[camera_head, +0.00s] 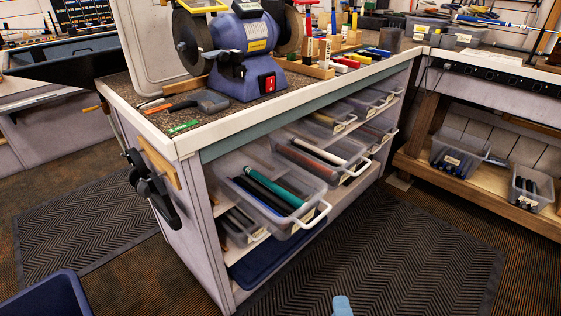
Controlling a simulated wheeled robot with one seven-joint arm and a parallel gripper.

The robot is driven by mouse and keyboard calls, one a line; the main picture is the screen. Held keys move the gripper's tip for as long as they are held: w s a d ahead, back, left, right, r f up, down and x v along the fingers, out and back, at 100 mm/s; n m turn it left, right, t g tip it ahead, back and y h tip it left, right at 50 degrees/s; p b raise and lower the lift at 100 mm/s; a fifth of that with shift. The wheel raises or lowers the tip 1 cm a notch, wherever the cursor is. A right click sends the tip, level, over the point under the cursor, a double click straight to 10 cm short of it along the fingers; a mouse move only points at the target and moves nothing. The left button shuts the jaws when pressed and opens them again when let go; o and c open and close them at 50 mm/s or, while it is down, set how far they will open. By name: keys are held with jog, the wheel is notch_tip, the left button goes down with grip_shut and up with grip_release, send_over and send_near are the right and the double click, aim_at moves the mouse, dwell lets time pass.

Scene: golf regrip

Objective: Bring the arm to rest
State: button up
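My gripper does not show clearly in the head view. A small light blue rounded piece (342,306) pokes up at the bottom edge, and I cannot tell what it belongs to. The workbench (190,143) stands in the middle, with a blue bench grinder (250,45) on its top. Clear bins of grips (270,190) sit on the open shelves below the top, and some stick out past the shelf front.
A black clamp-like fixture (152,190) hangs on the bench's left end. A blue tub (50,297) is at the lower left. Another bench (490,70) with low bins stands at right. The dark floor mat (410,260) in front is clear.

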jog(key=s+d+r+m+g+y+p, duration=0.1)
jog(key=s+d+m, duration=0.2)
jog(key=s, duration=0.4)
jog(key=s+d+r+m+g+y+p, duration=0.1)
jog(key=s+d+m+p, duration=0.2)
jog(key=s, duration=0.4)
jog(key=s+d+r+m+h, duration=0.1)
jog(key=s+d+r+m, duration=0.1)
jog(key=s+r+m, duration=0.4)
jog(key=s+d+r+m+h+p, duration=0.1)
jog(key=s+d+r+m, duration=0.2)
jog(key=s+r+m, duration=0.3)
notch_tip(320, 180, up, 3)
jog(key=shift+s+f+m+t, duration=0.2)
jog(key=shift+s+m+t, duration=0.2)
jog(key=shift+s, duration=0.25)
